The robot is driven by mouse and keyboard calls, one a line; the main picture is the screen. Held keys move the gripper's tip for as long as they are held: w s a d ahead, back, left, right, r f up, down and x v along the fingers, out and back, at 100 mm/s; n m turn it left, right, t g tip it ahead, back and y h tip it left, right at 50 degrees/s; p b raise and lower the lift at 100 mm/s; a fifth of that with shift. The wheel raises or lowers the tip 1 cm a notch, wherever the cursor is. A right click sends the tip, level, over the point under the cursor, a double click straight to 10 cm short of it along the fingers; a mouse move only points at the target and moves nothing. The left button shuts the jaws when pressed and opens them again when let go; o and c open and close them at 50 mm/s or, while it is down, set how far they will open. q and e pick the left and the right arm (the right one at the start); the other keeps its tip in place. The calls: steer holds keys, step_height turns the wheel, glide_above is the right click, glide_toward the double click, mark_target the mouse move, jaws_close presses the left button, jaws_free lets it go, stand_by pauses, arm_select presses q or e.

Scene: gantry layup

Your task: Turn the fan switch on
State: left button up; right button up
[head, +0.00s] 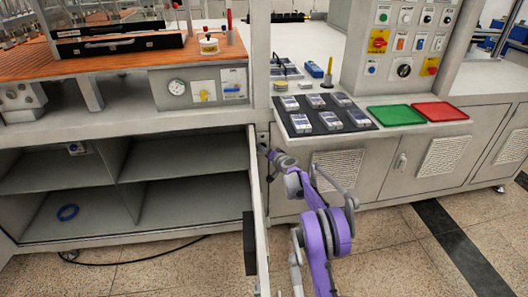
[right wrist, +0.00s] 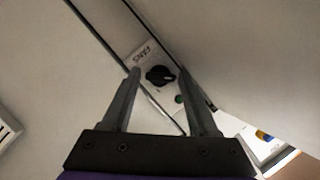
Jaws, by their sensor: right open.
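The fan switch (right wrist: 160,75) is a black rotary knob on a light plate marked "FANS", seen in the right wrist view. A small green round part (right wrist: 179,99) sits just below and right of it. My right gripper (right wrist: 159,84) is open, with one finger on each side of the knob in that view. Whether the fingers touch the knob I cannot tell. In the head view my right gripper (head: 264,150) is at the narrow post beside the open cabinet, and the knob is too small to make out there. My left gripper is not in view.
An open cabinet door (head: 259,215) stands edge-on close left of my right arm. A black mat (head: 315,134) with several packets, a green tray (head: 395,115) and a red tray (head: 440,111) lie on the counter above. A control panel (head: 405,40) stands behind them.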

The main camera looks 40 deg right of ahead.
steer(key=shift+w+d+f, duration=0.15)
steer(key=shift+w+f, duration=0.05)
steer(key=shift+w, duration=0.45)
jaws_close()
